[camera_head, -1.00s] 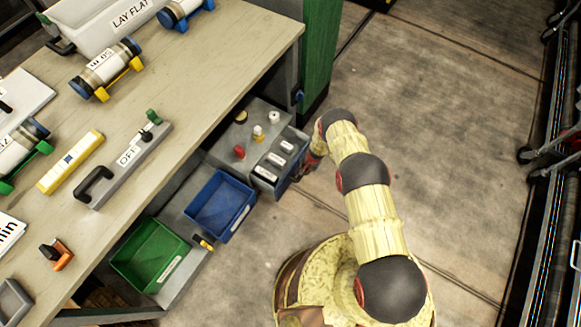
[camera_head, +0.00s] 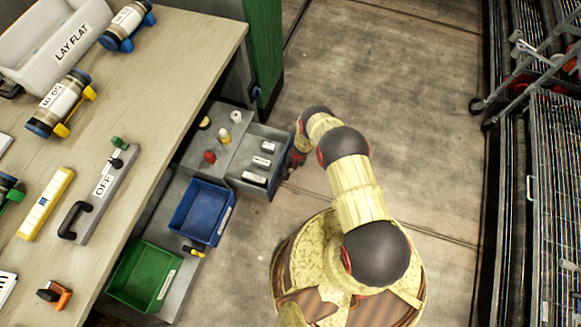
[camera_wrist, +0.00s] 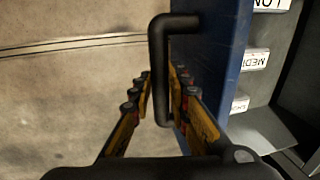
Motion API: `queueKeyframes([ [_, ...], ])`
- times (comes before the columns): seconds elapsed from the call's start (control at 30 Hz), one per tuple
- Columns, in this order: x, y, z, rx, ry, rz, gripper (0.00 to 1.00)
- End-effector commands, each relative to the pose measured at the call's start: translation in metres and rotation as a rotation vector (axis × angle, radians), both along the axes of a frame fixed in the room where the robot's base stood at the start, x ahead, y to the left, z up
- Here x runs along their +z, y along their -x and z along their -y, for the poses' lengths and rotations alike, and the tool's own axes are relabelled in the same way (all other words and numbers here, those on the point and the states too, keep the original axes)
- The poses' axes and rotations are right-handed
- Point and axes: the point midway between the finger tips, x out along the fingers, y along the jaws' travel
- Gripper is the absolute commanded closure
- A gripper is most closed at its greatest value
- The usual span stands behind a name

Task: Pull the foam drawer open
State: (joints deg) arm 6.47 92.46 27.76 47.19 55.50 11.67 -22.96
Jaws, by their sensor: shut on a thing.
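The foam drawer (camera_head: 282,176) is a grey drawer with a blue front, standing partly open from a low grey cabinet under the bench. Several pale labelled blocks (camera_head: 262,162) lie inside it; the wrist view shows them too, one label (camera_wrist: 256,60) reading like "MEDI". A black bar handle (camera_wrist: 158,50) stands out from the drawer's blue front (camera_wrist: 222,60). My gripper (camera_wrist: 160,92) is shut on this handle, with a finger on each side of it. In the head view my gripper (camera_head: 298,158) is small and partly hidden by my arm.
The cabinet top (camera_head: 210,128) beside the drawer carries small red, white and yellow items. A blue bin (camera_head: 202,210) and a green bin (camera_head: 145,275) sit nearby. The wooden bench (camera_head: 160,80) overhangs at left. Concrete floor (camera_head: 400,110) is clear right of the drawer; wire racks (camera_head: 555,180) stand far right.

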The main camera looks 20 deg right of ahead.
Motion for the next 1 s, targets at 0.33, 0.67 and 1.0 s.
queueKeyframes([
  [0.33, 0.0, 0.0, 0.0, 0.0, 0.001, 0.001, 0.64],
  [0.67, 0.001, 0.0, 0.0, 0.0, 0.001, 0.001, 0.64],
  [1.0, 0.026, 0.002, 0.004, -0.001, 0.001, 0.001, 0.64],
])
